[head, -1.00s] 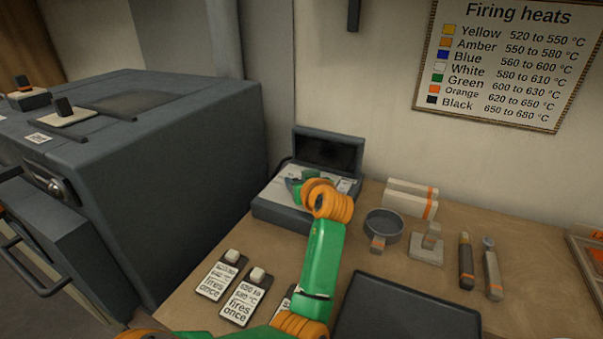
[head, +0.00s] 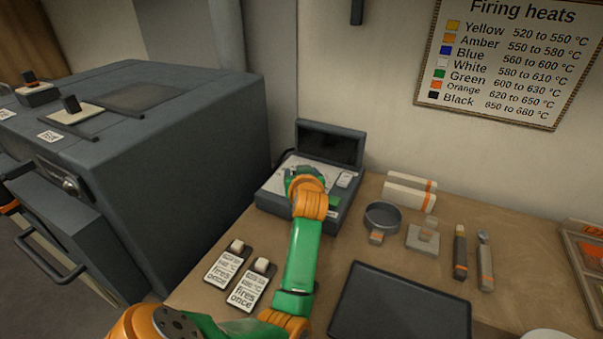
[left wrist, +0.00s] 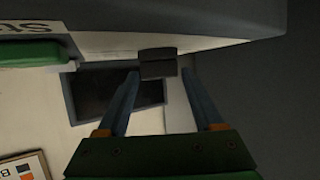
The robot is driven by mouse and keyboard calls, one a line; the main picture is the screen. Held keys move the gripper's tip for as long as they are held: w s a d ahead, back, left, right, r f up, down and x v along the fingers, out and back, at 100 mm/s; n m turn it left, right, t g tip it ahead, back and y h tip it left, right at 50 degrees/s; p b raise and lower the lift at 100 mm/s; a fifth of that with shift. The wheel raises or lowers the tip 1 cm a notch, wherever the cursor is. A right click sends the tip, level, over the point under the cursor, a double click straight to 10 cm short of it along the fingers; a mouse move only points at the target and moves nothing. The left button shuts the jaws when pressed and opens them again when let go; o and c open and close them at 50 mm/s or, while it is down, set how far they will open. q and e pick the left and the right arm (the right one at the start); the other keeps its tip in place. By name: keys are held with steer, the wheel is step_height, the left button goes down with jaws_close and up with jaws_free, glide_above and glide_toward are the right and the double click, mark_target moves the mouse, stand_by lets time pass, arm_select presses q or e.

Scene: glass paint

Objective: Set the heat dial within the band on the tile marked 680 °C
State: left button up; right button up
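The control box (head: 273,203) stands at the back with a raised dark lid (head: 330,147). My left gripper (head: 303,178) is over its pale panel and hides the dial in the head view. In the left wrist view, my left gripper (left wrist: 160,72) is open, its two fingers on either side of a dark grey block (left wrist: 158,63), which looks like the dial; I cannot tell whether they touch it. No band or setting is readable. Two tags (head: 226,266) (head: 250,288) read "fires once"; their heat figures are too small to read surely. My right gripper is not in view.
A grey kiln (head: 190,130) fills the left. The wall chart (head: 505,60) gives black 650 to 680 °C. A dark tray (head: 400,305) lies in front, with a round pan (head: 383,216), white boxes (head: 408,192) and two tools (head: 460,252) behind it.

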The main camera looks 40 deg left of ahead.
arm_select(q)
steer(key=shift+o, duration=0.7)
steer(key=v, duration=0.7)
steer(key=shift+r+b, duration=0.1)
steer(key=shift+b, duration=0.2)
